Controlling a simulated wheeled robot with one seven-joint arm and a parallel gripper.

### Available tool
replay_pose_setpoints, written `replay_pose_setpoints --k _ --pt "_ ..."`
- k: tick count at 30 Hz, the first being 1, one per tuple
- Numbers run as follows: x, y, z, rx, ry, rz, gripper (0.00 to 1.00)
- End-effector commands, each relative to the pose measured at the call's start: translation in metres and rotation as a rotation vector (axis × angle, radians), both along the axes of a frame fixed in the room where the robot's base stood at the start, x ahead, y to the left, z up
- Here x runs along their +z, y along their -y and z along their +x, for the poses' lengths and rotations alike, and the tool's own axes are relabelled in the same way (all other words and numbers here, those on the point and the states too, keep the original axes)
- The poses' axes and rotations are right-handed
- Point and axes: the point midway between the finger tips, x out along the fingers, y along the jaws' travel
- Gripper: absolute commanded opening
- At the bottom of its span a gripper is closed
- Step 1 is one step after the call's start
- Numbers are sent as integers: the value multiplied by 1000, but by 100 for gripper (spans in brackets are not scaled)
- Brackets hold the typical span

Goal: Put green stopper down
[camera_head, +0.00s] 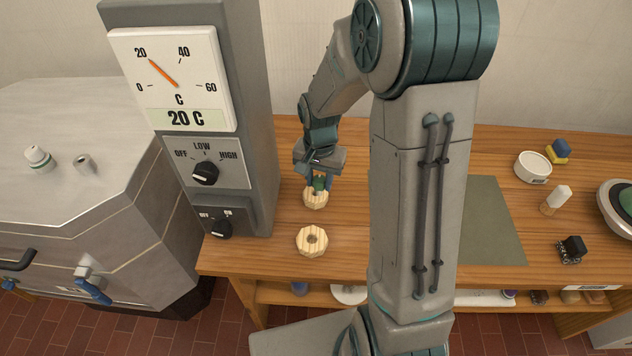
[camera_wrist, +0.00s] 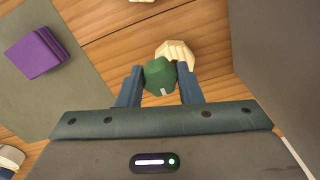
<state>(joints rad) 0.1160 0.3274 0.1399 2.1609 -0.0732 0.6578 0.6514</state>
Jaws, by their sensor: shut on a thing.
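The green stopper (camera_head: 319,184) is between the fingers of my gripper (camera_head: 320,180), just above or at a round wooden ring (camera_head: 315,198) on the bench. In the wrist view the green stopper (camera_wrist: 160,77) sits between the two blue fingers of my gripper (camera_wrist: 160,85), which is shut on it. The wooden ring (camera_wrist: 176,52) shows partly behind the stopper there. I cannot tell whether the stopper touches the ring. A second wooden ring (camera_head: 311,241) with an open hole lies nearer the front edge.
A grey control column (camera_head: 245,120) with dial and knobs stands close on the left. A purple block (camera_wrist: 36,53) lies on the green mat (camera_wrist: 75,100). A white round dish (camera_head: 533,168) and small items are at the right. Bare bench (camera_head: 345,225) lies around the rings.

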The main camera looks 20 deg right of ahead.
Motion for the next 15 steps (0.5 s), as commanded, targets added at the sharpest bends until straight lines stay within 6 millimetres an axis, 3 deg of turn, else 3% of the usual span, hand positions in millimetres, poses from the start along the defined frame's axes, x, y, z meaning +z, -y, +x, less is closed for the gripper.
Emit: replay_pose_setpoints --k 7,15 --pt "-19 1 33 0 -1 0 0" --pt "-35 1 41 1 -4 0 0"
